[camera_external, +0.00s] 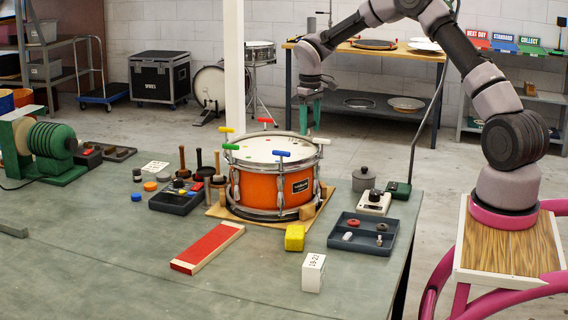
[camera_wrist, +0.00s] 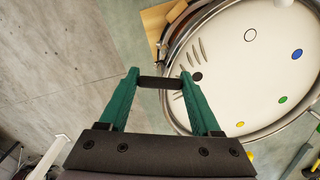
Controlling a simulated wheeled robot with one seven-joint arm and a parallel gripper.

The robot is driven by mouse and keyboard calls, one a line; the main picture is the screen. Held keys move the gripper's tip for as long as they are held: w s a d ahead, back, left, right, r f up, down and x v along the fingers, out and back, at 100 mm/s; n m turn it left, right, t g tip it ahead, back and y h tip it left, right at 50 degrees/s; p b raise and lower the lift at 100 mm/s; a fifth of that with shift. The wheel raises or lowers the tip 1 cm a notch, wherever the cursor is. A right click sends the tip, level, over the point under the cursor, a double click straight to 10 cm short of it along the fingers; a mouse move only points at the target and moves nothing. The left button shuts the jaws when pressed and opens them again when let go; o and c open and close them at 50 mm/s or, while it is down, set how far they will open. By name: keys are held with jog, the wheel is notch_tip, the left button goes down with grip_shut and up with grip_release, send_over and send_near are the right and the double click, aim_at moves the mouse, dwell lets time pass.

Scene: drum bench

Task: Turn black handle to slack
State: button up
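The orange drum (camera_external: 270,186) stands on a wooden board on the bench, with coloured T-handles around its rim. In the wrist view the black handle (camera_wrist: 160,83) is a short dark bar just outside the drum rim, beside a black dot on the drumhead (camera_wrist: 225,75). My gripper (camera_wrist: 160,76) has two green fingers well apart, one at each end of the bar. I cannot tell whether they press on it.
Green (camera_external: 231,146), blue (camera_external: 282,153), yellow (camera_external: 226,130), red (camera_external: 265,120) and white (camera_external: 321,141) handles stand around the rim. A grey parts tray (camera_external: 340,244), a yellow block (camera_external: 295,238) and a red pad (camera_external: 208,247) lie in front.

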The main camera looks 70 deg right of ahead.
aim_at(310, 123)
jog(key=shift+n, duration=1.5)
jog(key=o, duration=1.4)
notch_tip(310, 123, up, 11)
jog(key=shift+f, duration=0.1)
